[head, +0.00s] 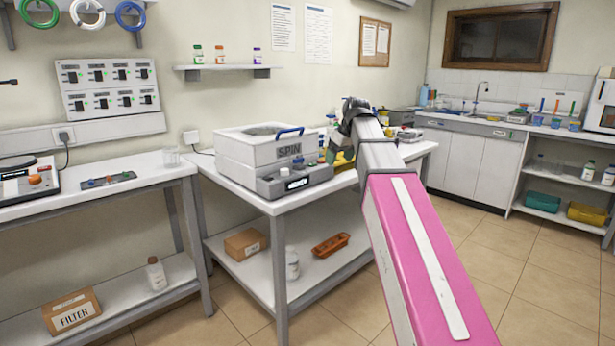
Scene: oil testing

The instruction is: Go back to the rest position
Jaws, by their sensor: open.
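My pink and white arm rises from the lower right to a dark joint near the middle of the head view. I cannot make out my gripper or its fingers; whatever lies past the joint is hidden behind the arm. The white centrifuge marked SPIN (258,160) stands on the middle table, left of my arm, with a blue handle on its top. A yellow and dark green thing (342,158) shows between the centrifuge and my arm, partly hidden; I cannot tell what it is.
The middle table (238,190) holds a box (245,243) and an orange tray (331,244) on its lower shelf. A left bench (95,197) stands beside it. A sink counter (465,125) and shelf unit (560,183) are at right. Tiled floor (530,275) is clear there.

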